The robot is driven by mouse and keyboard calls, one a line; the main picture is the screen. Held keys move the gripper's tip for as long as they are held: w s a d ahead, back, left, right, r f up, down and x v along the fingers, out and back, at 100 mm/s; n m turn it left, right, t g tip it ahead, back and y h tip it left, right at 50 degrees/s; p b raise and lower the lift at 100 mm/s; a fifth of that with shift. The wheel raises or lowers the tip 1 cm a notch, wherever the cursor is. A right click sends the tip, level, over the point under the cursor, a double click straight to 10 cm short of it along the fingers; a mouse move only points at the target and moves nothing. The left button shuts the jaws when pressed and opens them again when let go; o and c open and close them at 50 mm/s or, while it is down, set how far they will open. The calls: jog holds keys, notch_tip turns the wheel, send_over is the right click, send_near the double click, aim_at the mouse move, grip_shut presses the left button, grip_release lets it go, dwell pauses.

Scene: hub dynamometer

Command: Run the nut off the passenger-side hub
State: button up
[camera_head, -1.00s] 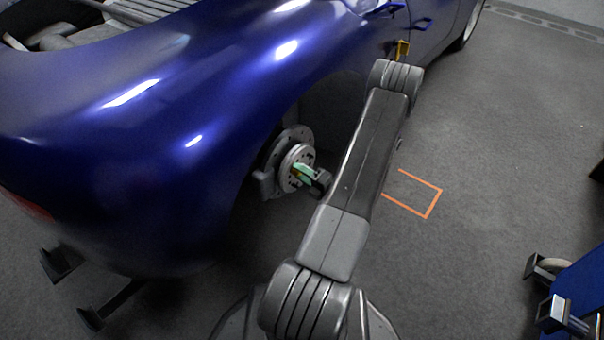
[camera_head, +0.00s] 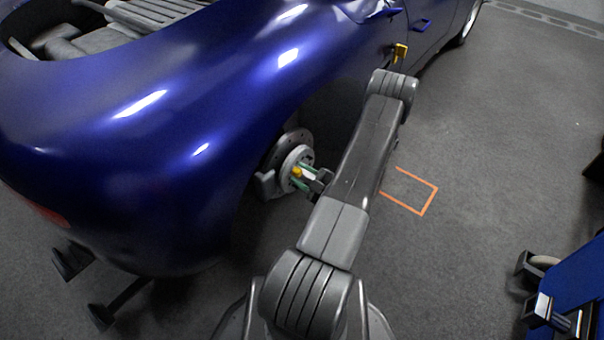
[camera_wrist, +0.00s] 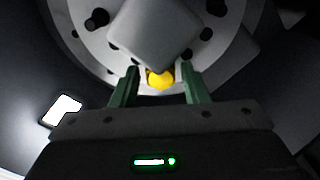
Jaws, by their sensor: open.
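The hub (camera_head: 292,157) with its brake disc shows in the open wheel arch of the blue car (camera_head: 130,120). A yellow nut (camera_head: 297,172) sits at its centre. In the wrist view the nut (camera_wrist: 160,79) shows between the two green fingers of my gripper (camera_wrist: 159,72), one on each side, with dark gaps beside it. The fingers are open; I cannot tell how far they reach over the nut. A grey square block (camera_wrist: 155,35) covers the hub's middle and the nut's upper part in the wrist view.
An orange floor marking (camera_head: 410,190) lies right of my arm. A blue cart (camera_head: 570,290) stands at the lower right. Dark stands (camera_head: 100,310) are on the floor at the lower left. The grey floor to the right is mostly clear.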

jog(key=shift+c, duration=0.2)
grip_shut()
jog(key=shift+f+n+b, duration=0.15)
jog(key=shift+n+b, duration=0.55)
jog(key=shift+n, duration=0.5)
jog(key=n+b, duration=0.1)
jog(key=n, duration=0.2)
jog(key=shift+b, duration=0.3)
jog(key=n+b, duration=0.2)
jog(key=n, duration=0.3)
jog(key=shift+n+b, duration=0.45)
jog(key=shift+n, duration=0.35)
jog(key=shift+o, duration=0.2)
grip_release()
